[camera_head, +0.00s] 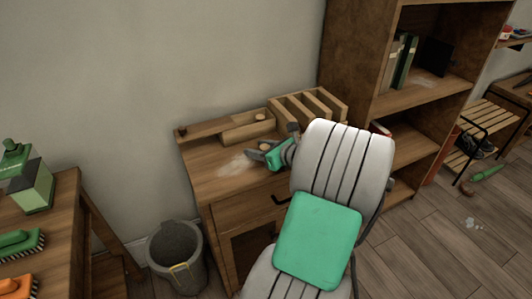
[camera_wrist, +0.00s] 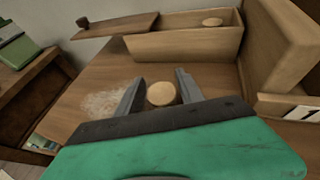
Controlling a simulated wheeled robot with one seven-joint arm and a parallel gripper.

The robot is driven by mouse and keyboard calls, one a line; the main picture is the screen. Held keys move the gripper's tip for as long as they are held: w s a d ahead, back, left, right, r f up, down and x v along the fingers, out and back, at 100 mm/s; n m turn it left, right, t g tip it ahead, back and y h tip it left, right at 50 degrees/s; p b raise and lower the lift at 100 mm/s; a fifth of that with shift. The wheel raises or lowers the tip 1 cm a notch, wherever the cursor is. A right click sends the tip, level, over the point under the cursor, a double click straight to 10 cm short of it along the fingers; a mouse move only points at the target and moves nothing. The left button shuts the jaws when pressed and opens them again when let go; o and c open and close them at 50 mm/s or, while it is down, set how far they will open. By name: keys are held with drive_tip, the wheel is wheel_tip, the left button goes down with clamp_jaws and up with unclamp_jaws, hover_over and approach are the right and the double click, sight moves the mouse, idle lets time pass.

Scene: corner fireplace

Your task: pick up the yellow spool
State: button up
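A round, yellowish-tan piece, which looks like the yellow spool (camera_wrist: 161,93), stands on the desk top between my fingers in the wrist view. In the head view it shows as a small tan spot (camera_head: 265,146) beside my fingers. My gripper (camera_wrist: 159,96) is open, with one finger on each side of the piece. A gap shows at the left finger; I cannot tell whether the right finger touches it. In the head view my gripper (camera_head: 262,153) is low over the desk. A similar tan round piece (camera_wrist: 212,22) sits in the wooden box behind.
The wooden desk (camera_head: 220,180) has a wooden box (camera_wrist: 185,43) along its back and a slotted organizer (camera_head: 310,103) at its right. A pale dusty patch (camera_wrist: 103,103) lies left of my fingers. A grey bin (camera_head: 175,255) stands by the desk, and a shelf (camera_head: 425,95) to the right.

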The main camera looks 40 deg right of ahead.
clamp_jaws()
drive_tip(key=shift+r, duration=0.1)
idle(0.4)
